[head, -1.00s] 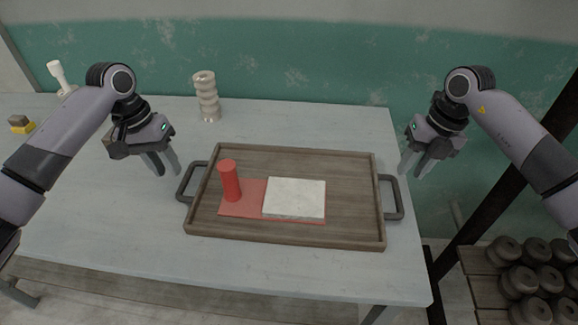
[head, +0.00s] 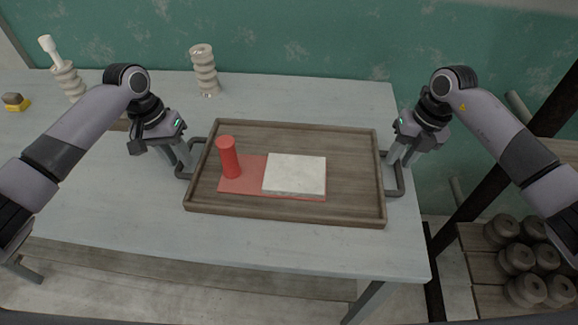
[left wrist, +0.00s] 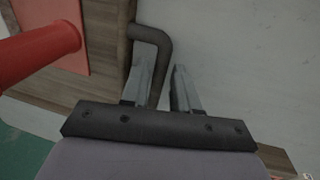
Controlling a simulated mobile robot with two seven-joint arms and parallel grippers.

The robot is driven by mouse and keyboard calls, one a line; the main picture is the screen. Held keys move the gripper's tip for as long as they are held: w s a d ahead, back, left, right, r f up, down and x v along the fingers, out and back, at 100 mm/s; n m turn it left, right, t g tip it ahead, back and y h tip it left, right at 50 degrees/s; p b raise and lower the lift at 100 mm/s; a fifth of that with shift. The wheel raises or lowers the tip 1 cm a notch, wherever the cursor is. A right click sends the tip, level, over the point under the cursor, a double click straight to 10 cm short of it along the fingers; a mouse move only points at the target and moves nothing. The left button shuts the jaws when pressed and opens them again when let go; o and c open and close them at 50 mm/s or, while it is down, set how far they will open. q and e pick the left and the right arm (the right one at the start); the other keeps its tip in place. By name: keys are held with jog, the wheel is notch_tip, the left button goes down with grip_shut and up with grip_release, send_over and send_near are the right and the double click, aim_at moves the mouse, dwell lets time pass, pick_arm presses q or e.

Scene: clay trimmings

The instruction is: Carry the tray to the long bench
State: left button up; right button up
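The brown wooden tray (head: 350,208) lies on the pale table, with a dark handle on each short side. On it are a red mat (head: 235,187), a red cylinder (head: 229,158) standing upright and a white slab (head: 296,174). My left gripper (head: 186,160) is at the left handle (head: 182,172). In the left wrist view, its fingers (left wrist: 162,85) are apart, with the handle bar (left wrist: 150,33) running down between them. My right gripper (head: 401,158) is at the right handle (head: 402,180), its fingers apart; exact contact is hard to see.
A ribbed beige column (head: 204,70) stands behind the tray; another pale ribbed piece (head: 67,80) stands at the back left. A yellow-based block (head: 16,103) lies far left. A rack with dark round pieces (head: 518,258) is at lower right. The table in front of the tray (head: 300,243) is clear.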

pick_arm(q)
jog(key=shift+d+f, duration=0.1)
jog(key=shift+f, duration=0.45)
pick_arm(e)
jog(key=shift+a+f, duration=0.1)
jog(key=shift+f, duration=0.5)
pick_arm(q)
grip_shut()
pick_arm(e)
grip_shut()
pick_arm(q)
jog(key=shift+r, duration=0.1)
pick_arm(e)
jog(key=shift+r, duration=0.1)
